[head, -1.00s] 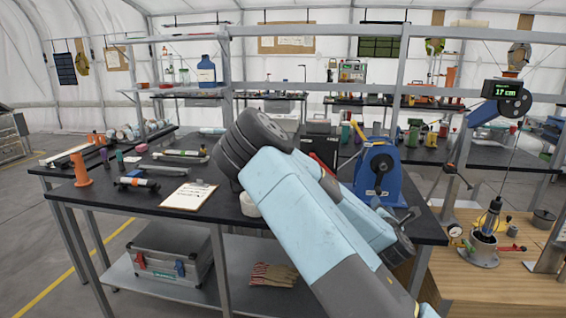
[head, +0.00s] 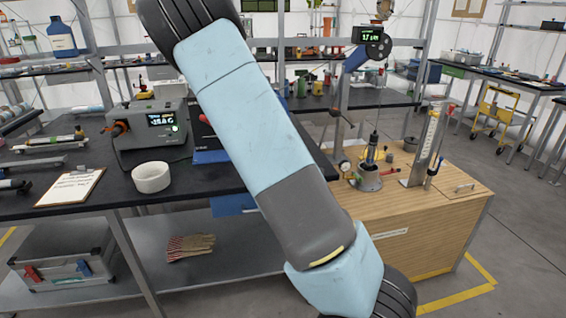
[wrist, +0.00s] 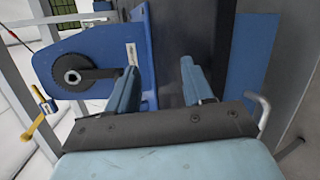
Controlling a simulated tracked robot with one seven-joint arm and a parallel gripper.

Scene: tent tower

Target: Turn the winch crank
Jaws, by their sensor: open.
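A crank-like dark bar with a hub (head: 337,114) is on the post of a stand by the wooden bench. A blue arm with a pulley (head: 374,45) and a "17 cm" display tops the stand, and a cable hangs from it. In the head view my raised arm hides my gripper. In the wrist view my gripper (wrist: 158,78) is open and empty, its two blue fingers apart.
A grey box with a lit display (head: 150,135), a white bowl (head: 151,177) and a clipboard (head: 71,187) are on the black bench at left. The wooden bench (head: 425,205) holds a round fixture (head: 368,178).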

